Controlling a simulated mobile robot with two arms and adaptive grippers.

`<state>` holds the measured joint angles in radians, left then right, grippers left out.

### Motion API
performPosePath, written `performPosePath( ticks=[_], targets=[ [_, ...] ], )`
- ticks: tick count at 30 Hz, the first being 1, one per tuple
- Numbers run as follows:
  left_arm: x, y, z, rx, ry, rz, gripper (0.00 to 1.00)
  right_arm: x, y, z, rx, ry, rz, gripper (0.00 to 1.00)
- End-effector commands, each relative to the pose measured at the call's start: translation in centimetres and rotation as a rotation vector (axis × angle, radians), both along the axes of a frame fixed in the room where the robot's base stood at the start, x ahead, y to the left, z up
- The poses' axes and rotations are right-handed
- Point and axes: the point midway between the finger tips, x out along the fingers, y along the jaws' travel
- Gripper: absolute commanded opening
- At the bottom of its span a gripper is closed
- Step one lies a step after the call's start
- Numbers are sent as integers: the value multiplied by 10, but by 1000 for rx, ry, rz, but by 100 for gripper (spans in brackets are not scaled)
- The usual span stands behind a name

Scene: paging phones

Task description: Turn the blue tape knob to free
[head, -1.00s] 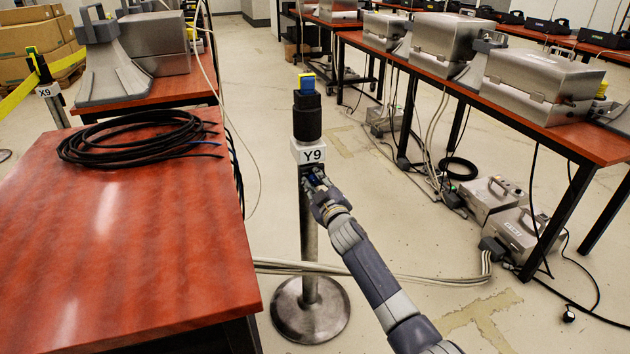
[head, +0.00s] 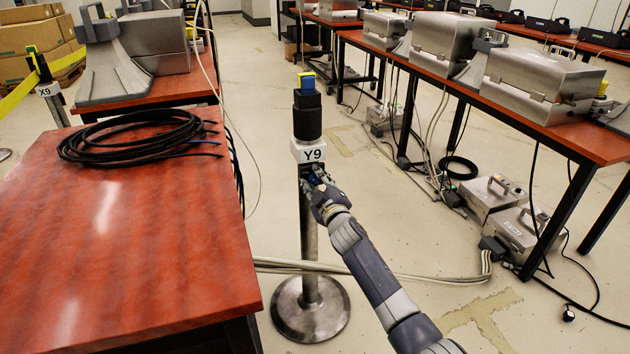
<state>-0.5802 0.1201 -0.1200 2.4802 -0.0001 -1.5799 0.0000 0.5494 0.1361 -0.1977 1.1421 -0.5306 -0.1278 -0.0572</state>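A metal stanchion post (head: 309,240) labelled Y9 stands in the middle of the head view on a round base. A small dark-blue part, likely the knob (head: 318,177), shows just below the white Y9 label. My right gripper (head: 316,178) is at this spot, against or very close to the post. The fingers are small and overlap the dark part, so I cannot tell whether they are closed on it. My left gripper is not in view.
A red table (head: 130,240) with a coil of black cable (head: 135,137) stands left of the post. Pale cables (head: 400,276) cross the floor behind the post. A long red table (head: 560,128) with metal cases runs along the right. Floor between is mostly open.

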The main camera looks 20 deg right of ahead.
Motion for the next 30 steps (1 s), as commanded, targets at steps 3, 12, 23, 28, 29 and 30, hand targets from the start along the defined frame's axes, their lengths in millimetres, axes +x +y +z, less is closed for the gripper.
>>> performPosePath(
  ticks=[3,12,23,28,29,30],
  targets=[
    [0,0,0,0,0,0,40,0,0,0,1,0,0,30],
    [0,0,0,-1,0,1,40,-10,-1,-1,1,-1,-1,30],
    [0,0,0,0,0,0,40,-66,-2,-1,-1,1,2,30],
    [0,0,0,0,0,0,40,-94,-3,-1,1,1,1,30],
    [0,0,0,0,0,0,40,-98,-3,-1,1,2,1,30],
    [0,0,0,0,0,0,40,-103,-4,-1,1,1,0,30]
  ],
)
